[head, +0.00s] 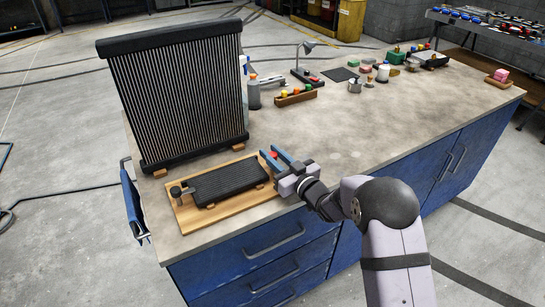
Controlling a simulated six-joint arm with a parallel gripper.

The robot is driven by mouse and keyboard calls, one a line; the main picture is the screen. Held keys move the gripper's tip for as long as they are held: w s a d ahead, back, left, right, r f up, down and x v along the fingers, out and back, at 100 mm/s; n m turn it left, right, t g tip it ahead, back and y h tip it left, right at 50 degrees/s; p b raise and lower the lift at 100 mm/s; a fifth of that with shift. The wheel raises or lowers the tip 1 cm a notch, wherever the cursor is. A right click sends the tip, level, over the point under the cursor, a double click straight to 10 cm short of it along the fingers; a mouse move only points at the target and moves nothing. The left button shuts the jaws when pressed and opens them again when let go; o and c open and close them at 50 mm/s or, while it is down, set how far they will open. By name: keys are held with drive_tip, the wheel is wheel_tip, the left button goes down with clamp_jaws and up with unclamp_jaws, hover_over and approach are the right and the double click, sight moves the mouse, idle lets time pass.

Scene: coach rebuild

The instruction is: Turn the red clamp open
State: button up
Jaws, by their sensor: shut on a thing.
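The red clamp (274,154) shows as a small red spot at the right end of a wooden board (184,216) near the bench's front edge. My gripper (270,153) reaches in from the right, and its two blue fingers are shut on the red clamp. The fingers and gripper body hide most of the clamp, so its turn angle cannot be told. A dark ribbed block (228,183) lies on the board, with a dark round knob (175,191) at its left end.
A tall black finned radiator (180,95) stands on wooden blocks just behind the board. A rack of coloured pieces (295,97), a spray bottle (253,95) and a lamp (305,60) stand farther back. The bench top (400,125) to the right is mostly clear.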

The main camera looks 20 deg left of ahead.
sight(276, 157)
drive_tip(key=shift+r, duration=0.15)
drive_tip(key=o, duration=1.1)
drive_tip(key=shift+c, duration=0.2)
drive_tip(key=shift+b+v, duration=0.3)
drive_tip(key=shift+v, duration=0.6)
drive_tip(key=shift+b+v, duration=0.7)
drive_tip(key=shift+v, duration=2.1)
